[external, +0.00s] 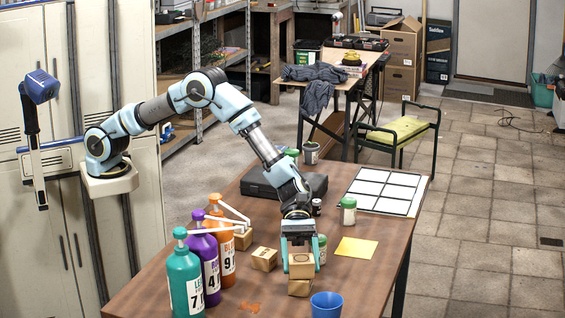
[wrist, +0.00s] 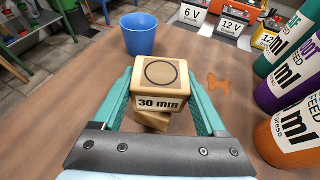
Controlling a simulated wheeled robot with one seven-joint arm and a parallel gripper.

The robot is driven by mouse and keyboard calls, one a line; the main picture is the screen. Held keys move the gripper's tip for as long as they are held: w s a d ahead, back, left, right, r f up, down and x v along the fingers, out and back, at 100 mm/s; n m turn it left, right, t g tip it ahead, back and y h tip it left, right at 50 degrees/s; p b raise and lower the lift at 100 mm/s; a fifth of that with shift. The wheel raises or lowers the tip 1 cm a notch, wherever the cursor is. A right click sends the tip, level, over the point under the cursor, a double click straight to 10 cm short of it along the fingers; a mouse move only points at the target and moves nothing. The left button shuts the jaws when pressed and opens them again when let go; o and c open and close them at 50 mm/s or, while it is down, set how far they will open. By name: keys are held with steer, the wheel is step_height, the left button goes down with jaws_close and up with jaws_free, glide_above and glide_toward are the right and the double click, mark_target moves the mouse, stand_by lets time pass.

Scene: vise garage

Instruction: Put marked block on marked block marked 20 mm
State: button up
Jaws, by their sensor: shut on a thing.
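My gripper (external: 300,245) points down over the table's front part and is shut on a wooden block (external: 302,267). In the wrist view this block (wrist: 160,88) sits between the teal fingers, with a dark circle on its top and the label "30 mm" on one side. Directly below it is another wooden block (external: 299,288), which also shows partly in the wrist view (wrist: 151,123) and looks turned relative to the held one. I cannot tell whether the two touch. No mark is readable on the lower block. Another wooden block (external: 264,259) with a dark mark lies to the left.
A blue cup (external: 326,304) stands close in front of the blocks. Teal (external: 184,280), purple (external: 204,257) and orange (external: 221,254) bottles stand to the left. A jar (external: 322,249) is just right of my gripper. A yellow sheet (external: 357,247) lies flat at right.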

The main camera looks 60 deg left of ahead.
steer(key=o, duration=1.3)
steer(key=shift+f, duration=0.1)
